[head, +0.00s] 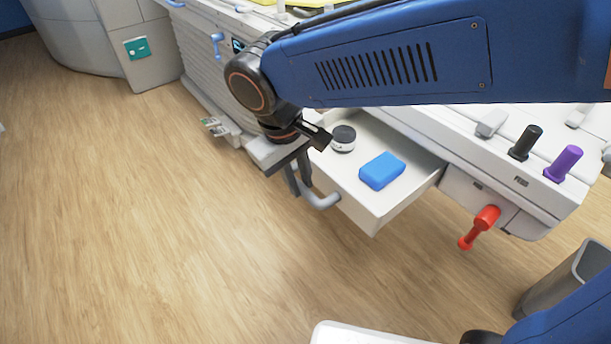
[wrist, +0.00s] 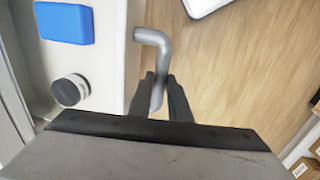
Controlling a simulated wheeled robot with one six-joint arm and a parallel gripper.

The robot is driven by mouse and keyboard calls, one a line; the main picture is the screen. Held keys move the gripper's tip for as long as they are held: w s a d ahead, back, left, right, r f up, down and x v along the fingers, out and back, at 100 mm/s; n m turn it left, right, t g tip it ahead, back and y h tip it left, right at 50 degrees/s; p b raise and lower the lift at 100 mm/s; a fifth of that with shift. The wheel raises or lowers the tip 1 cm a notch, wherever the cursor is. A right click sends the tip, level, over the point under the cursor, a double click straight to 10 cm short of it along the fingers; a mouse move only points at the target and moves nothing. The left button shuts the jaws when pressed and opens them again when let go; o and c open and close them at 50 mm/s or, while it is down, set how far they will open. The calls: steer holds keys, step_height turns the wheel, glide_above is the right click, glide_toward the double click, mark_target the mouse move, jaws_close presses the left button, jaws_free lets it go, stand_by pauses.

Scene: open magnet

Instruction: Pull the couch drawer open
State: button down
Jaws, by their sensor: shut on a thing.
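The couch drawer (head: 358,206) stands pulled out from the white couch (head: 450,135), its inside showing. A blue block (head: 382,170) and a dark-lidded white jar (head: 343,138) lie in it. The drawer's grey bar handle (head: 322,200) is on its front. My gripper (head: 298,190) is shut on the handle, with its fingers pointing down in front of the drawer. In the wrist view the handle (wrist: 152,38) runs between the two dark fingers (wrist: 168,98). The block (wrist: 64,22) and jar (wrist: 70,90) show there at the left. My gripper hides part of the handle.
A red handle (head: 482,226) sticks out of the couch right of the drawer. Black (head: 525,143) and purple (head: 564,164) knobs stand on the couch edge. A grey bin (head: 565,280) stands at lower right. The wooden floor (head: 180,220) left of the drawer is clear.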

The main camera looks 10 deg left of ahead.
steer(key=c, duration=1.6)
jaws_free()
steer(key=shift+c, duration=0.2)
step_height(320, 180, up, 17)
steer(key=s+a, duration=0.2)
steer(key=shift+s, duration=0.3)
